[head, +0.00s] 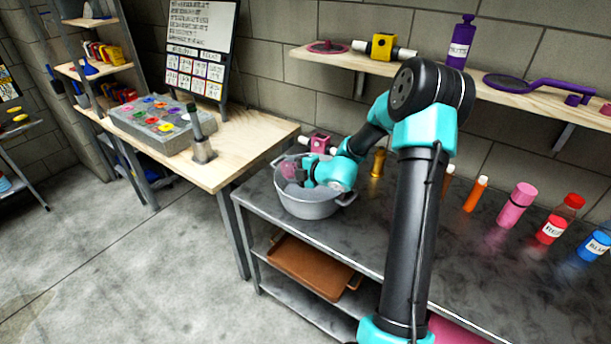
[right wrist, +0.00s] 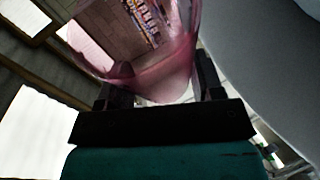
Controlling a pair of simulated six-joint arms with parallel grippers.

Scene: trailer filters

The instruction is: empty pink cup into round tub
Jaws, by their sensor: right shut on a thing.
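The round tub (head: 312,207) is a grey metal pot with side handles on the left end of the dark metal table. My right gripper (head: 296,178) is over the tub, shut on the translucent pink cup (head: 287,169). In the right wrist view the pink cup (right wrist: 165,75) sits between the two black fingers (right wrist: 155,90) and looks tilted. The grey curved surface at the right of that view looks like the tub wall. I cannot tell what is in the cup or on the tub's floor. My left gripper is not in view.
A pink and white thing (head: 318,142) stands behind the tub. Several bottles, among them a pink one (head: 515,205) and an orange one (head: 475,193), stand along the right of the table. A brown tray (head: 312,268) lies on the shelf below. A wooden table (head: 235,165) stands left.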

